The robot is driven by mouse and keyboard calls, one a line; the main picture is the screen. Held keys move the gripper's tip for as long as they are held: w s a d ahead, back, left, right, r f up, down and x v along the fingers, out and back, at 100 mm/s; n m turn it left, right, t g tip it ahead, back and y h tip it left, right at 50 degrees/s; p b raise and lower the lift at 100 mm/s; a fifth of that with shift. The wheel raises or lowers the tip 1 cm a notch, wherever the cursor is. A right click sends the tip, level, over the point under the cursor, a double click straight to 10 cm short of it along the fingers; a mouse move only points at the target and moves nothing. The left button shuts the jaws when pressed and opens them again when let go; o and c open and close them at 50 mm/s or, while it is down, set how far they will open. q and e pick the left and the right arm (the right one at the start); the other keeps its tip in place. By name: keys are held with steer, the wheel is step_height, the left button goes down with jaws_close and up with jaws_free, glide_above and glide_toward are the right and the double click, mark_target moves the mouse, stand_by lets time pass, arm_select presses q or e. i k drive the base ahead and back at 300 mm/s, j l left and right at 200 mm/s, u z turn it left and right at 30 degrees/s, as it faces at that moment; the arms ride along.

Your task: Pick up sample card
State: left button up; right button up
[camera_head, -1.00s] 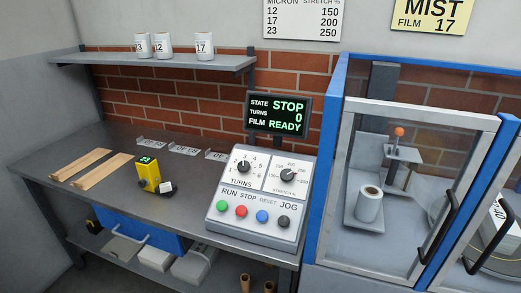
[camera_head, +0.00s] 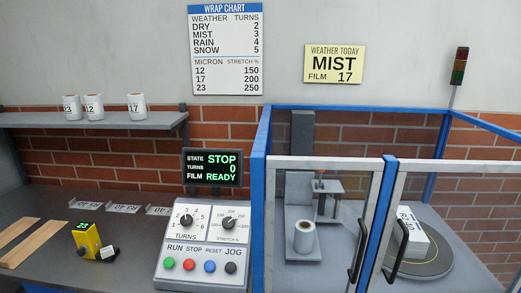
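I cannot make out a thing that is clearly the sample card. Several small pale cards or plates with dark print (camera_head: 125,209) stand in a row along the back of the bench, and their print is hard to read. A yellow gauge (camera_head: 86,238) with a green display stands on the bench, and a small white and dark piece (camera_head: 108,253) lies against or beside its right side. Neither gripper is in view.
A control panel (camera_head: 201,253) with knobs and buttons stands on the bench (camera_head: 50,208), below a status screen (camera_head: 212,167). Two wooden strips (camera_head: 32,243) lie at left. Film rolls (camera_head: 94,107) stand on the shelf (camera_head: 150,120). Glazed blue-framed doors (camera_head: 391,200) front a turntable (camera_head: 430,265).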

mark_target(109, 252)
steer(key=u, duration=1.25)
steer(key=j+z, duration=0.2)
steer(key=i+l, duration=0.05)
